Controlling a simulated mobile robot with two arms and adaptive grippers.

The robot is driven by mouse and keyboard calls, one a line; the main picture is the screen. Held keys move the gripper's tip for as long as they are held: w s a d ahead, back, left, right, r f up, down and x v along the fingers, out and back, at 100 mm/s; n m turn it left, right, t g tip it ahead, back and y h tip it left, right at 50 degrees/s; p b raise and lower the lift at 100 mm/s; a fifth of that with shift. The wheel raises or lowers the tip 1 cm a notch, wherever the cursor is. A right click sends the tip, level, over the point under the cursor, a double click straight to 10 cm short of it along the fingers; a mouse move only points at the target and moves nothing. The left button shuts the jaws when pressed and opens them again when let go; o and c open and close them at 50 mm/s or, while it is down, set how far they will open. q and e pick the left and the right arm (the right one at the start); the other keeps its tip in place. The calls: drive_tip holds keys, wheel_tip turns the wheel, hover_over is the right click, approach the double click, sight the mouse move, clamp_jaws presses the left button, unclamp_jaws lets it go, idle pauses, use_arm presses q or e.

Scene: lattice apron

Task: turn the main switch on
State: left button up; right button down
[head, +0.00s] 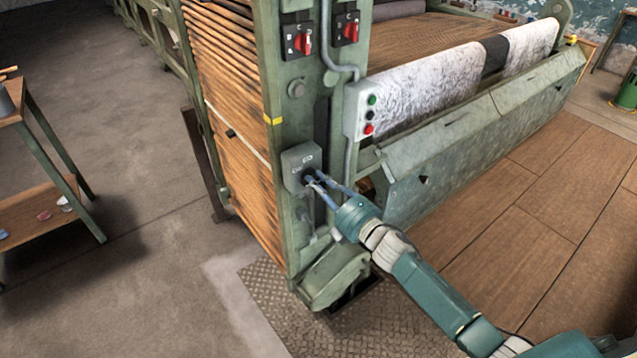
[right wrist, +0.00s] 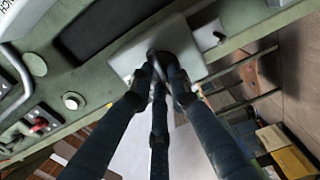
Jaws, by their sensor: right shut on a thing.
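The main switch is a grey box (head: 299,161) on the green machine post, with a small label on its upper face. It also shows in the right wrist view (right wrist: 128,62). My right gripper (head: 312,181) reaches it from the lower right, its fingers at the front of the box. In the right wrist view its dark fingers (right wrist: 160,68) close together on the switch's handle. The fingers hide most of the handle, so I cannot tell which way it points. My left gripper is not in view.
Two red rotary switches (head: 302,43) sit higher on the post. A push-button box (head: 361,111) with green, black and red buttons is to the right. A wooden trolley (head: 40,207) stands at the left, with clear floor between.

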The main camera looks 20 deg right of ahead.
drive_tip(key=m+p, duration=0.1)
drive_tip(key=m, duration=0.3)
drive_tip(key=shift+d, duration=0.1)
drive_tip(key=m+p, duration=0.1)
drive_tip(key=m, duration=0.4)
drive_tip(key=shift+d+f, duration=0.1)
drive_tip(key=m+p, duration=0.1)
drive_tip(key=m, duration=0.3)
drive_tip(key=shift+f, duration=0.15)
drive_tip(key=shift+f+m, duration=0.1)
drive_tip(key=shift+m, duration=2.1)
drive_tip(key=c, duration=1.6)
unclamp_jaws()
drive_tip(key=shift+c, duration=0.2)
